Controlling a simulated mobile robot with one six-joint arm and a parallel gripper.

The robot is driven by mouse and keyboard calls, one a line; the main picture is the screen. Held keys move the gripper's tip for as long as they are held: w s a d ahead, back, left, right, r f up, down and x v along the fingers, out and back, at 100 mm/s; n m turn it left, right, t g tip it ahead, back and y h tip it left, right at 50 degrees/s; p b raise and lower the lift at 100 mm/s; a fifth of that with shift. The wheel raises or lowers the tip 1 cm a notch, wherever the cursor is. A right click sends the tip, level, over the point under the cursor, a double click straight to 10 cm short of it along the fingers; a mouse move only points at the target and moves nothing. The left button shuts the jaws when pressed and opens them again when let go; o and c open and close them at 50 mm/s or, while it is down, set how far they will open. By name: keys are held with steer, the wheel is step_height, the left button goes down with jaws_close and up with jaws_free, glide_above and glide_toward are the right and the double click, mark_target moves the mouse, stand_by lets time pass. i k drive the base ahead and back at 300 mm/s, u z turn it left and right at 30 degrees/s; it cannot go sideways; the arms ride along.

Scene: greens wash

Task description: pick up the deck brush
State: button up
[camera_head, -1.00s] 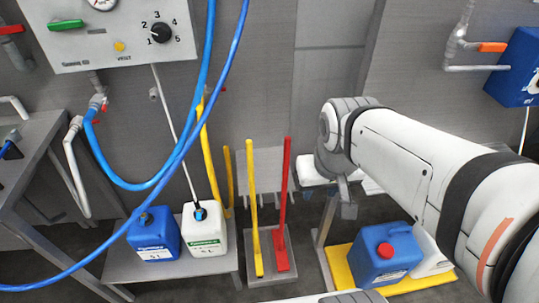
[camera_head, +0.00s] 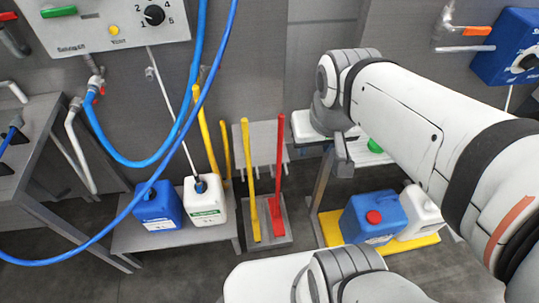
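Two long-handled tools stand upright on a grey base plate (camera_head: 265,236): one with a yellow handle (camera_head: 249,170) and one with a red handle (camera_head: 280,175). I cannot tell for sure which is the deck brush; their small lower ends show no clear bristles. My arm reaches in from the right, and a dark grey part at its far end (camera_head: 342,157), possibly my gripper, hangs right of the red handle, apart from it in the picture. Its fingers are not clearly visible, and I see nothing held.
Left of the tools, a blue jug (camera_head: 158,208) and a white jug (camera_head: 205,203) stand on a low grey bench (camera_head: 135,238). On the right, a blue container (camera_head: 372,220) and a white one (camera_head: 418,213) stand on a yellow tray (camera_head: 432,239). Blue hoses (camera_head: 140,195) hang at left.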

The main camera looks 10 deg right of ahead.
mark_target(278, 225)
steer(key=z, duration=1.2)
steer(key=k, duration=1.3)
steer(key=u, duration=1.1)
steer(key=i, duration=1)
